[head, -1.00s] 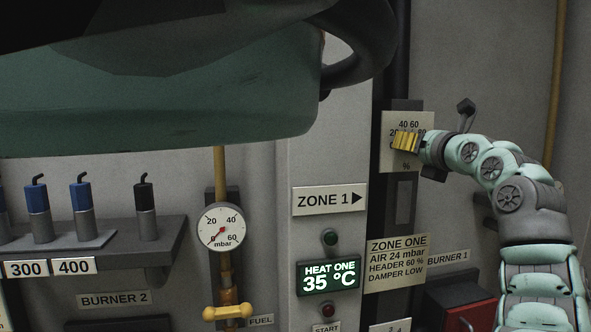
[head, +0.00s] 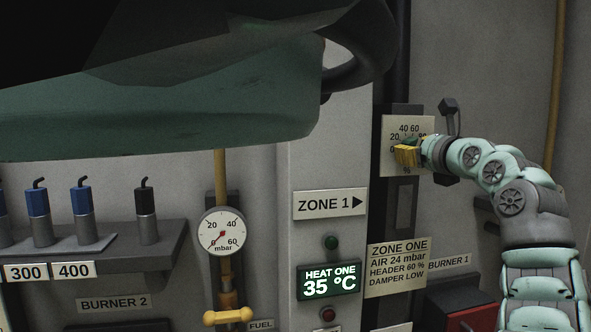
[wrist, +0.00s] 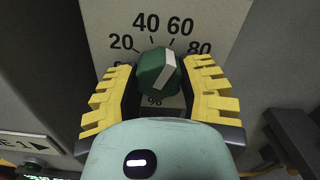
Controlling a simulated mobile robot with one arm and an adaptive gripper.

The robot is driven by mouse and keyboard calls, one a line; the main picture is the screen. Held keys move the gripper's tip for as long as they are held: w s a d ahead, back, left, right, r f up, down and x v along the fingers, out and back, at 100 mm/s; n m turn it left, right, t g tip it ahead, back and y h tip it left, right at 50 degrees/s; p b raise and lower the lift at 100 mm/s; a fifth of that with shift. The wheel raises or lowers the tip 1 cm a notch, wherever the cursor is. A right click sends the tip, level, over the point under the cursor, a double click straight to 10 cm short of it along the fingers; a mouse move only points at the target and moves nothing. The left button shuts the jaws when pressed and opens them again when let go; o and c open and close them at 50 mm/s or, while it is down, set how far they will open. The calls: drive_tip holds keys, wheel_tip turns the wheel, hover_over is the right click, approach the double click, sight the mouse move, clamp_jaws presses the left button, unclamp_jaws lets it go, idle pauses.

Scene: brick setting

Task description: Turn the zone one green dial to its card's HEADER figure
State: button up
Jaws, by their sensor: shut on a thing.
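The green dial (wrist: 150,72) sits on a white scale plate (wrist: 100,22) marked 20, 40, 60, 80 and %. Its white pointer stripe leans up and right, about at the 60 mark. My gripper (wrist: 162,66) has its yellow-padded fingers on both sides of the dial and is shut on it. In the head view my gripper (head: 407,153) reaches the plate from the right and hides most of the dial. The zone one card (head: 398,267) below reads AIR 24 mbar, HEADER 60 %, DAMPER LOW.
A ZONE 1 sign (head: 330,204) and a HEAT ONE display (head: 329,281) showing 35 °C are left of the card. A round mbar gauge (head: 222,231) is further left. A red box (head: 466,317) is below my arm.

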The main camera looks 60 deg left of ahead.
idle(0.3)
drive_tip(key=o, duration=1.2)
drive_tip(key=v, duration=1.2)
